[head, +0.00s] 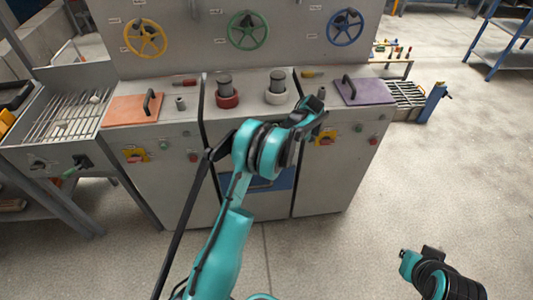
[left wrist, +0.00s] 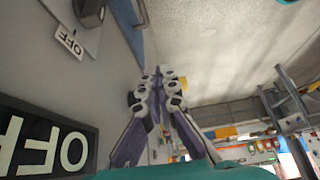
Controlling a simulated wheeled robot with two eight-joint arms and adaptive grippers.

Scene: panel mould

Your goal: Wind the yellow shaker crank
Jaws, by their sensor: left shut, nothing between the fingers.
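The yellow crank wheel (head: 145,38), spoked with a dark handle near its top, is on the upright back panel at upper left. My left gripper (head: 316,106) is in front of the console's right part, near its front edge, well right of and below the yellow wheel. In the left wrist view its fingers (left wrist: 162,82) are together and empty, beside a grey panel with OFF labels (left wrist: 45,145). The yellow wheel is not recognisable in that view. My right gripper (head: 408,258) is low at bottom right over bare floor; its jaws are too unclear to read.
A green wheel (head: 248,31) and a blue wheel (head: 345,27) share the panel. Below are an orange plate (head: 131,109) and a purple plate (head: 372,92) with black handles, and red (head: 227,101) and white (head: 275,97) knob bases. Floor at right is open.

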